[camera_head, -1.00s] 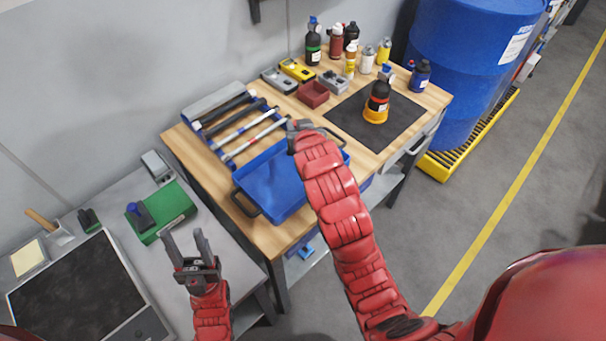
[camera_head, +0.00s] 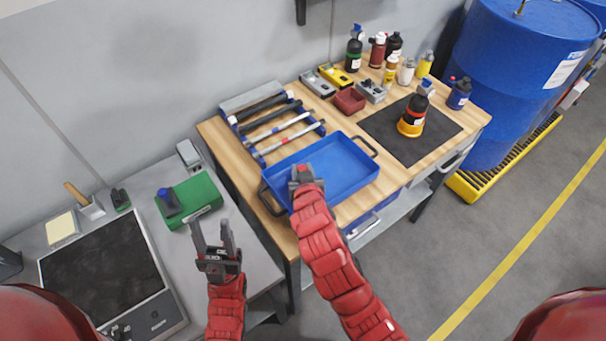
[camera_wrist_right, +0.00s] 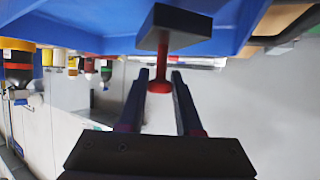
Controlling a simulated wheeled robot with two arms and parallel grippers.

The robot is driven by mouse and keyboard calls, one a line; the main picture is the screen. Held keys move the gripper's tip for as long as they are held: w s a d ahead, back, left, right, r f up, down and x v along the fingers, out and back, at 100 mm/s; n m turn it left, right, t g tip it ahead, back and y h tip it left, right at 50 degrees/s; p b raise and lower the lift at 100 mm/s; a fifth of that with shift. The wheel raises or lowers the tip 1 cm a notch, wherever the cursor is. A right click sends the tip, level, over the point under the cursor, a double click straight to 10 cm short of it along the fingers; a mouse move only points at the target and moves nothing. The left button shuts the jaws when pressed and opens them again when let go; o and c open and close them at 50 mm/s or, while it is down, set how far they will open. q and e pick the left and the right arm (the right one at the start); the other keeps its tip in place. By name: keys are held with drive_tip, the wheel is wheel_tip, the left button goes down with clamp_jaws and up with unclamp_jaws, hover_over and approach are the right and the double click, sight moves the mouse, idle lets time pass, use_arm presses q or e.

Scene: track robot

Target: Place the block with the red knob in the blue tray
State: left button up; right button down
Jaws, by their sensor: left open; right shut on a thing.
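The blue tray (camera_head: 345,165) with dark handles lies on the wooden workbench in the head view. My right gripper (camera_head: 303,180) is over the tray's near left part, and the arm covers some of its near edge. In the right wrist view, my right gripper (camera_wrist_right: 160,95) is shut on the red knob (camera_wrist_right: 158,86) of a dark block (camera_wrist_right: 176,26). The block shows against the blue tray (camera_wrist_right: 100,22); whether it touches the tray floor I cannot tell. My left gripper (camera_head: 214,240) is open and empty, in front of the grey side table.
A tool rack (camera_head: 270,120) adjoins the tray's left side. A black mat (camera_head: 435,140) with an orange-based bottle (camera_head: 412,118) lies to the right. Several bottles and small boxes stand at the back. A green box (camera_head: 190,200) sits on the grey table.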

wheel_tip(320, 180, down, 2)
drive_tip(key=shift+f+p, duration=0.2)
drive_tip(key=shift+p, duration=0.15)
drive_tip(key=shift+f, duration=0.2)
drive_tip(key=shift+f, duration=0.1)
drive_tip(key=shift+f+b, duration=0.15)
drive_tip(key=shift+b, duration=0.15)
drive_tip(key=c, duration=0.6)
unclamp_jaws()
